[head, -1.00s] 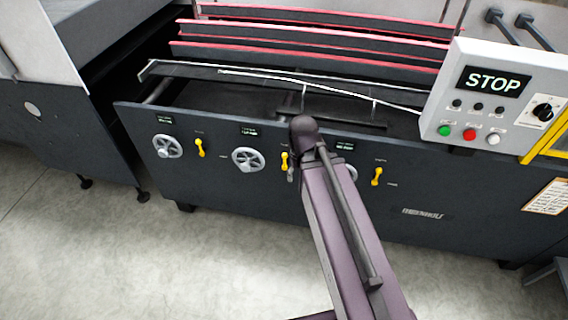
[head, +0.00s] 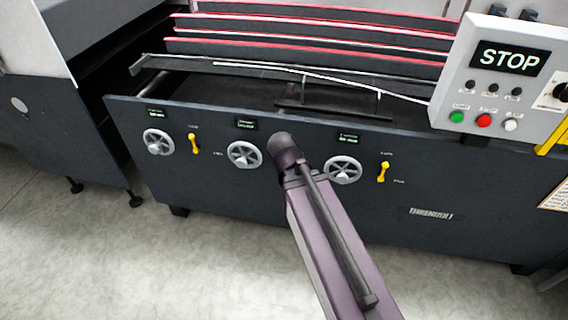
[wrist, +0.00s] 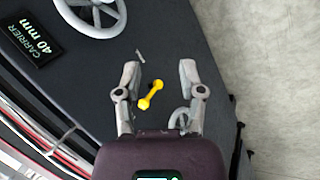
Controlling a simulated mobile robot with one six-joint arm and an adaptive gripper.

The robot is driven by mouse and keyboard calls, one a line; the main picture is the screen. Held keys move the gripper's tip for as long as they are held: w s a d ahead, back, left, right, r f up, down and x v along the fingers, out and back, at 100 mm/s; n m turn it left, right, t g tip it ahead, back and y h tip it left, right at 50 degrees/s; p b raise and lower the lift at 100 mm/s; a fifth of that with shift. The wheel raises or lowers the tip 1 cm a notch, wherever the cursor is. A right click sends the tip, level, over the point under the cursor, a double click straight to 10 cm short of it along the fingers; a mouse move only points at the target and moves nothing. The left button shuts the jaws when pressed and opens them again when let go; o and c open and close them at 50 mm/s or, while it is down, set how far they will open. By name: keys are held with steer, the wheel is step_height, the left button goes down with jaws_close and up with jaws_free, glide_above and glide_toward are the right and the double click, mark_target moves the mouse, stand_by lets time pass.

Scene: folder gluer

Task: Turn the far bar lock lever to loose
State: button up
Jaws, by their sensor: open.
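Yellow lock levers sit on the dark front panel (head: 300,205) of the machine. In the head view one lever (head: 194,144) is at the left and one (head: 383,172) at the right. The middle lever is hidden there behind my arm. In the wrist view a yellow lever (wrist: 150,95) lies between the fingers of my gripper (wrist: 159,69), nearer the left finger and tilted. The fingers are open and apart from it. In the head view my gripper is hidden by my arm. I cannot read which lever is the far bar's.
A handwheel (wrist: 72,18) and a display reading CARRIER 40 mm (wrist: 32,44) are at the wrist view's upper left. Three handwheels line the panel, including the middle one (head: 244,155). A STOP control box (head: 490,85) stands at the right. The floor in front is clear.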

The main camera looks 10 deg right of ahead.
steer(key=w+a+f+n+t+h+b, duration=0.2)
steer(key=w+f+n+t+h+b, duration=0.35)
steer(key=f+n+b, duration=0.6)
steer(key=w+a+n+t+b, duration=0.4)
steer(key=a+n+t+b, duration=0.3)
steer(key=n+b, duration=0.3)
steer(key=b, duration=0.4)
steer(key=shift+a+r+n, duration=0.3)
steer(key=shift+a+n, duration=0.05)
steer(key=shift+a, duration=0.05)
steer(key=x, duration=1.3)
steer(key=shift+w+d+f, duration=0.1)
steer(key=shift+w+d, duration=0.15)
steer(key=shift+w, duration=0.05)
jaws_close()
